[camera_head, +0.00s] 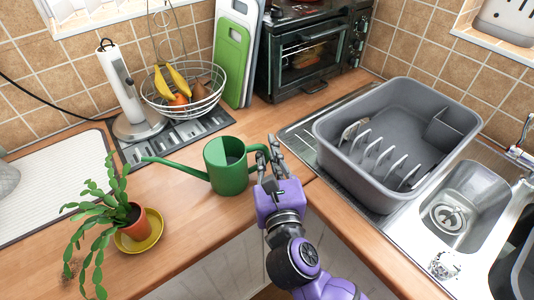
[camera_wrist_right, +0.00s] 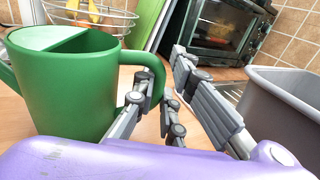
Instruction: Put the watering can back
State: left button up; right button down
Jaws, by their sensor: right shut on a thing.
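The green watering can (camera_head: 228,172) stands upright on the wooden counter, its long spout pointing left towards the potted plant. It also shows large at the left of the right wrist view (camera_wrist_right: 75,85). My right gripper (camera_head: 269,158) is at the can's right side, with its fingers at the handle. In the right wrist view the fingers (camera_wrist_right: 172,90) are around the handle (camera_wrist_right: 152,72), shut on it. I cannot tell whether the can's base touches the counter. My left gripper is not in view.
A cactus in a terracotta pot (camera_head: 136,222) on a yellow saucer (camera_head: 150,240) stands left of the can. A wire fruit basket (camera_head: 205,105), paper towel holder (camera_head: 124,95) and toaster oven (camera_head: 310,55) stand behind. A grey dish rack (camera_head: 345,150) is right. Counter in front of the can is clear.

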jog(key=shift+r, duration=0.2)
jog(key=shift+f, duration=0.25)
jog(key=c, duration=1.8)
grip_release()
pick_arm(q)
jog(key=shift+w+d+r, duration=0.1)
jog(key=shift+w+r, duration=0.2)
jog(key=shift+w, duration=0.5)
